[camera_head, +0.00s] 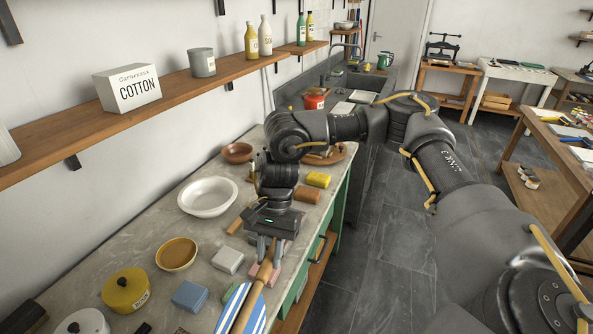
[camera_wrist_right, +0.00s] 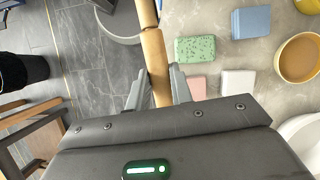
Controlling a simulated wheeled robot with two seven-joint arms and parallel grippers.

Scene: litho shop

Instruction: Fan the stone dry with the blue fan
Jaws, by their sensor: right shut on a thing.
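The blue-and-white striped fan (camera_head: 228,312) shows at the bottom of the head view, partly cut off by the frame edge. My right gripper (camera_head: 268,250) is shut on its wooden handle, over the front edge of the counter. In the right wrist view, the handle (camera_wrist_right: 155,55) runs up from between the fingers of the gripper (camera_wrist_right: 160,88). I cannot pick out the stone with certainty; several small blocks lie on the counter, among them a blue block (camera_head: 190,295) and a white block (camera_head: 227,260). My left gripper is out of view.
The stone-topped counter (camera_head: 160,240) holds a white bowl (camera_head: 208,197), a yellow lidded pot (camera_head: 127,290) and a tan bowl (camera_head: 176,254). A wall shelf (camera_head: 180,92) hangs above it. The floor (camera_head: 365,240) is open to the right; a wooden table (camera_head: 550,155) stands beyond.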

